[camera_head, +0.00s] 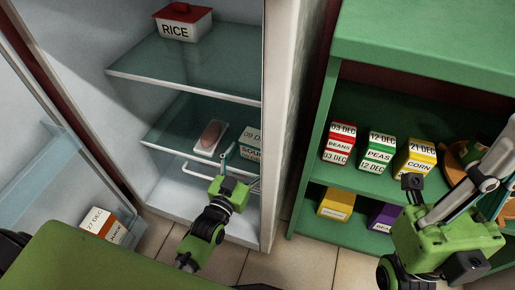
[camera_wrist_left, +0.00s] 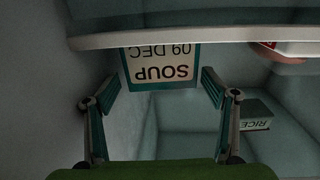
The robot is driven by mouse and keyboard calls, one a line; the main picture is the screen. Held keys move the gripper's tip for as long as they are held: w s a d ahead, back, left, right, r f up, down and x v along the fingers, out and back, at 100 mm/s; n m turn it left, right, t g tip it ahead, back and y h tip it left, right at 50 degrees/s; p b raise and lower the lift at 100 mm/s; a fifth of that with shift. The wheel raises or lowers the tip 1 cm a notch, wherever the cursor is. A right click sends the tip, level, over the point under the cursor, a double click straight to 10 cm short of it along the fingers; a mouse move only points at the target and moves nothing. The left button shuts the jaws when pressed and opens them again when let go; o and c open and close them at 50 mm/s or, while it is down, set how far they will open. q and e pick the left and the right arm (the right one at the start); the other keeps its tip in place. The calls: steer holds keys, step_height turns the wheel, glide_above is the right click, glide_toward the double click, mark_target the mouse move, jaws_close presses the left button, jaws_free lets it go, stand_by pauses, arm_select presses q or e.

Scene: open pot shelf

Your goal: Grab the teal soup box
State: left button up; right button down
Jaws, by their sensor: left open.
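The teal and white soup box (camera_head: 249,142) stands on the middle glass shelf of the fridge, at its right side, partly covered by my gripper. In the left wrist view the soup box (camera_wrist_left: 160,66) appears upside down, ahead and between the fingers, its far part cut off by the shelf edge. My left gripper (camera_head: 238,165) is open in front of that shelf, its fingers (camera_wrist_left: 160,88) apart with nothing between them. My right gripper (camera_head: 448,182) is at the right, before the green shelf; its opening is unclear.
A meat tray (camera_head: 211,138) lies left of the soup box. A rice box (camera_head: 182,22) stands on the upper shelf. The open fridge door is at the left, with a juice carton (camera_head: 98,222) in it. The green shelf (camera_head: 400,185) holds beans, peas and corn boxes.

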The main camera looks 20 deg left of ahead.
mark_target(257, 141)
arm_select(q)
steer(key=shift+w+d+r+b, duration=0.1)
steer(key=shift+w+b, duration=0.65)
steer(key=shift+w, duration=0.65)
steer(key=shift+w+d+b, duration=0.1)
steer(key=shift+w+b, duration=0.6)
steer(key=shift+w, duration=0.65)
steer(key=c, duration=1.2)
steer(key=shift+r, duration=0.15)
steer(key=shift+c, duration=0.2)
